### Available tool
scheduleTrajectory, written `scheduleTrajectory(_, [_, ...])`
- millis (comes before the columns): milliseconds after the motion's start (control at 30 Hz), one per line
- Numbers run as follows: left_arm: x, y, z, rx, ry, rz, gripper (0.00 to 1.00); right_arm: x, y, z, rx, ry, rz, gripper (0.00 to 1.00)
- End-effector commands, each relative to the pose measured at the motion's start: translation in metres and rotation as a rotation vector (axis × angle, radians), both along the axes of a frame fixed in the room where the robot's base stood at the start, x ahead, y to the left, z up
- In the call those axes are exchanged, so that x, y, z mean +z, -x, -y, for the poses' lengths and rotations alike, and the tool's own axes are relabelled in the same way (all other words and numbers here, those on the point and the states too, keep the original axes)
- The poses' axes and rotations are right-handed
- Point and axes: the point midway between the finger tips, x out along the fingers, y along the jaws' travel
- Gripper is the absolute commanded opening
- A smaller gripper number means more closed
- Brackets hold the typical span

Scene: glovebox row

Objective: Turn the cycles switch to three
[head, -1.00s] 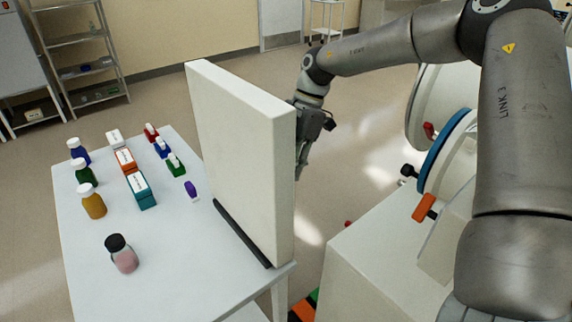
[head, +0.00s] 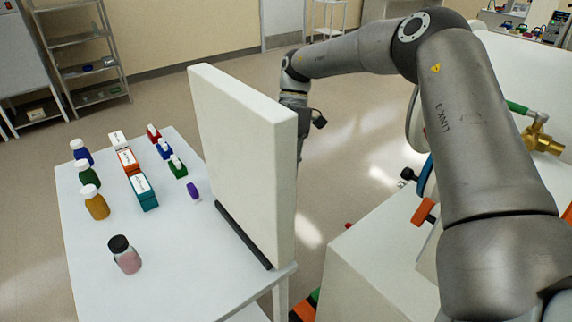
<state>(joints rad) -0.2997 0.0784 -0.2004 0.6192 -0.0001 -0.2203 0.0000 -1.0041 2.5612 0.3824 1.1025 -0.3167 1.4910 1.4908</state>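No cycles switch shows in the head view. A thick white upright panel (head: 240,150) stands at the right edge of a white table (head: 195,270); I see its broad left side and narrow edge, while its far side is hidden. My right arm reaches in from the right and bends down behind the panel. My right gripper (head: 301,130) is mostly hidden by the panel's edge, so its fingers and any contact cannot be made out. My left gripper is not in view.
On the table are bottles with white caps (head: 95,202), a dark-capped pink bottle (head: 124,255), small boxes (head: 143,192) and a purple piece (head: 193,191). A white cabinet with round ports (head: 375,265) stands at right. Open floor (head: 350,170) lies between.

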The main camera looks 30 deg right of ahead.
Motion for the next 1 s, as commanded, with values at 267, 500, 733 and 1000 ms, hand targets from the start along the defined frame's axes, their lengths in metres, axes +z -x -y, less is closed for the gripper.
scheduleTrajectory(267, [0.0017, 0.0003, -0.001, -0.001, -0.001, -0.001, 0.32, 0.0011, -0.0014, 0.0002, -0.005, 0.0, -0.017, 0.0])
scheduleTrajectory(500, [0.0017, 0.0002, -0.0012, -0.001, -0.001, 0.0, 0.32, 0.001, -0.0013, 0.0002, -0.005, 0.0, -0.016, 0.23])
scheduleTrajectory(733, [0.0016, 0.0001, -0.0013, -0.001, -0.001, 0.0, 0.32, 0.0004, -0.0008, 0.0003, -0.004, 0.001, -0.018, 0.32])
scheduleTrajectory(1000, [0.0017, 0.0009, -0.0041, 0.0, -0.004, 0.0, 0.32, 0.0071, -0.0041, 0.0033, -0.003, 0.001, -0.015, 0.32])
